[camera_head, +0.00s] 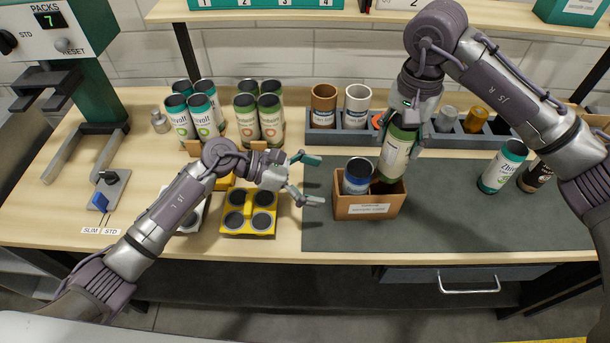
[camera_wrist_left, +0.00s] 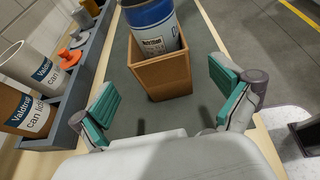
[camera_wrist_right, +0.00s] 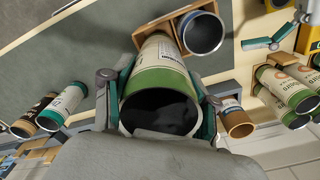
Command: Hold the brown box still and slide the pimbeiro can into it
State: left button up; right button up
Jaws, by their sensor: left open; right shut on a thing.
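The brown box (camera_head: 368,207) stands on the grey mat with a blue-topped can (camera_head: 357,177) in its left part. My right gripper (camera_head: 402,128) is shut on a can with a green end and a cream label (camera_head: 395,158), taken to be the pimbeiro can. This can (camera_wrist_right: 160,80) is tilted, its lower end at the box's right part; how deep it sits is hidden. My left gripper (camera_head: 309,181) is open and empty, left of the box and apart from it. In the left wrist view the box (camera_wrist_left: 160,75) lies ahead between the open fingers.
A grey rack (camera_head: 345,137) with cans and caps stands behind the box. A yellow tray (camera_head: 248,222) is left of the mat. Several green cans (camera_head: 259,118) stand at the back left. Two cans, one teal-topped (camera_head: 504,165), are at right. The mat's front right is clear.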

aim_at(366, 195)
pick_arm(q)
jog(key=x, duration=0.9)
jog(key=shift+d, duration=0.15)
jog(key=c, duration=1)
